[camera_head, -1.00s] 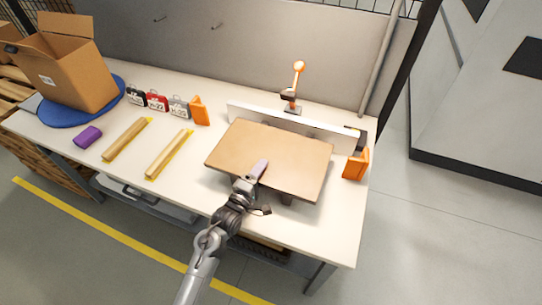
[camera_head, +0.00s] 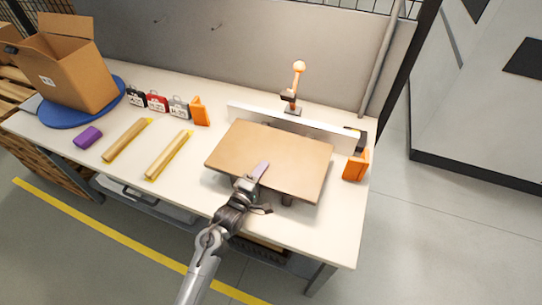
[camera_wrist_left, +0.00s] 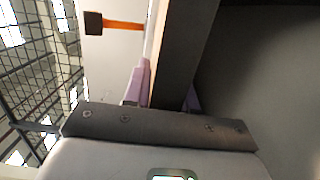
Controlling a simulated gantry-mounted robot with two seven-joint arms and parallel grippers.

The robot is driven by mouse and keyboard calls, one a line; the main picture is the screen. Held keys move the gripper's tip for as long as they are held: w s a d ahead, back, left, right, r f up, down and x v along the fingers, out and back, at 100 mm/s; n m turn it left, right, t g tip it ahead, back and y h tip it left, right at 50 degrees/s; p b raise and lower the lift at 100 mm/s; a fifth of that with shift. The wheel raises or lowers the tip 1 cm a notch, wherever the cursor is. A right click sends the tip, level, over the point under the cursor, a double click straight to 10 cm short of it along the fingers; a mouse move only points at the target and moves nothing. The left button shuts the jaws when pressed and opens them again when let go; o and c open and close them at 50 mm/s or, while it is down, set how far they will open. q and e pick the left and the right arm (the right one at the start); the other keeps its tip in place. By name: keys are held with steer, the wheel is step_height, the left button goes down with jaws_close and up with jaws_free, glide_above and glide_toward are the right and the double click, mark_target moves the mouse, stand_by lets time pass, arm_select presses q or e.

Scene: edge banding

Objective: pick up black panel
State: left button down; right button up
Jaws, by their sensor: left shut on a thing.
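The panel (camera_head: 280,150) looks tan on top in the head view, not black. It sits level at the right half of the table, in front of a white fence. In the left wrist view its edge (camera_wrist_left: 184,45) is dark brown-black. My left gripper (camera_head: 261,169) is shut on the panel's front edge, one finger over the top face. In the wrist view the purple fingers (camera_wrist_left: 167,95) stand on either side of the edge. The lower finger is hidden in the head view. My right gripper is not in view.
Orange brackets (camera_head: 356,164) (camera_head: 200,111) stand to both sides.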

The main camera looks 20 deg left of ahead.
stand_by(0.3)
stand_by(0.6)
arm_select(q)
steer(key=shift+r, duration=0.3)
step_height(320, 180, up, 9)
steer(key=shift+f+p, duration=0.1)
steer(key=shift+p, duration=0.9)
steer(key=s+a+r+p, duration=0.1)
steer(key=s+r+p, duration=0.5)
steer(key=r+p, duration=0.6)
steer(key=s+a+r+p, duration=0.1)
steer(key=s+r+p, duration=0.4)
steer(key=r+p, duration=0.7)
steer(key=p, duration=0.5)
steer(key=shift+s, duration=0.4)
